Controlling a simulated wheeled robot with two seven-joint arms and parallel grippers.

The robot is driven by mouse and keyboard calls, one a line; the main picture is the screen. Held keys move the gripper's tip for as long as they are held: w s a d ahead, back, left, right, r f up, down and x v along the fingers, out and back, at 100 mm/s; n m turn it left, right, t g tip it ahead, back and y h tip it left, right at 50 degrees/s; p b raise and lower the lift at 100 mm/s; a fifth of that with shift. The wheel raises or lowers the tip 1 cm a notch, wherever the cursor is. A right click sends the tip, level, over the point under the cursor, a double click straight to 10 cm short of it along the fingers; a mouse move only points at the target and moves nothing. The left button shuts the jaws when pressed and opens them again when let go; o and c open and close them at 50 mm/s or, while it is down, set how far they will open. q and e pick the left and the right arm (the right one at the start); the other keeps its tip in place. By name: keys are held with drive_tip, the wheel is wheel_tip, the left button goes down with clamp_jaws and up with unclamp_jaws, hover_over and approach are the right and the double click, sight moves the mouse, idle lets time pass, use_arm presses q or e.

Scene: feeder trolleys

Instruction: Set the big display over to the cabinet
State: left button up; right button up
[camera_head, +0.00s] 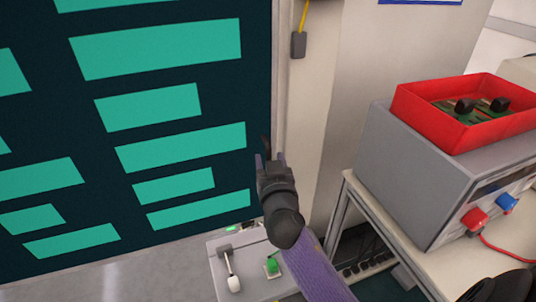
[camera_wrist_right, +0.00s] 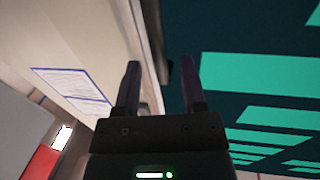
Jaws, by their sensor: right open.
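The big display (camera_head: 200,105) fills the left of the head view, a dark panel with bright green bars. Its right edge runs upright along a pale frame. In the right wrist view the display (camera_wrist_right: 240,88) fills the right side. My right gripper (camera_head: 270,157) is open in front of the display's right edge. In the wrist view my fingers (camera_wrist_right: 160,75) point toward that edge, with a small dark part showing between them; I cannot tell whether they touch it. A tall beige panel (camera_head: 365,90) stands right of the display; I cannot tell if it is the cabinet.
A grey box (camera_head: 410,170) with red and blue plugs sits on a bench at the right, with a red tray (camera_head: 462,136) on top. A grey control box (camera_head: 250,285) with a lever and green button stands below my gripper. A dark pendant (camera_head: 298,45) hangs above.

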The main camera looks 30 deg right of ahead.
drive_tip(key=shift+x, duration=1.05)
clamp_jaws()
idle(0.5)
